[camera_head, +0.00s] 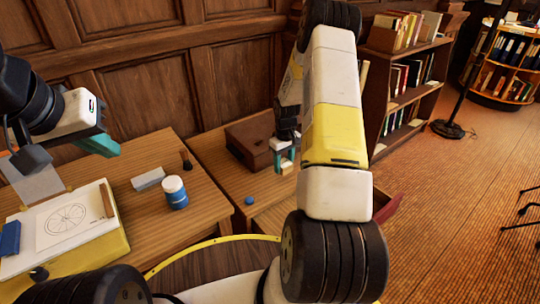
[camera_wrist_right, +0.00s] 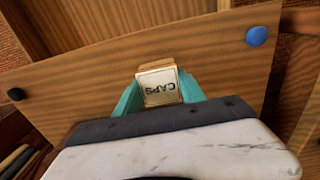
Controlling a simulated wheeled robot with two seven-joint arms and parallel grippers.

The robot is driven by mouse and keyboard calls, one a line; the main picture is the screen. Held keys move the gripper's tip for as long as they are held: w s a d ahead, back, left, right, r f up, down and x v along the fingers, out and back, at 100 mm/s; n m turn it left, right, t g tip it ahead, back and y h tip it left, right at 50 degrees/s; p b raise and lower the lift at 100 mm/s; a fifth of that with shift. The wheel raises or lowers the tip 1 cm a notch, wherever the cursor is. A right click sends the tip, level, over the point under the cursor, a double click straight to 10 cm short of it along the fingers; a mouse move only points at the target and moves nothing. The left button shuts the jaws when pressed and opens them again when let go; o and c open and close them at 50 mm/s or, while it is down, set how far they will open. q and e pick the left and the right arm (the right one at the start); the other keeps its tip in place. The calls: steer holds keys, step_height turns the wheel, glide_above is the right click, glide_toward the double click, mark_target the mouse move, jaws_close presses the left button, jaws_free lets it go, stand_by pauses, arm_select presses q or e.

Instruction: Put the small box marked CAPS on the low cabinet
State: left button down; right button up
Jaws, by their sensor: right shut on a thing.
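In the head view the box (camera_head: 287,168) shows as a small pale block at the right gripper (camera_head: 284,158), over the wooden top of what looks like the low cabinet (camera_head: 222,160). I cannot tell whether the box touches that top. My left gripper (camera_head: 100,145) is at the left, above the drafting table; one teal finger shows clearly, and its opening cannot be judged.
The left table holds a blue-and-white jar (camera_head: 175,192), a grey block (camera_head: 148,179) and a drawing board (camera_head: 95,243). A bookcase (camera_head: 405,95) stands at right.

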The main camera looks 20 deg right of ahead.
mark_target(283, 170)
steer(key=shift+w+f, duration=0.2)
steer(key=shift+f, duration=1.6)
steer(key=shift+f, duration=0.1)
steer(key=o, duration=1.4)
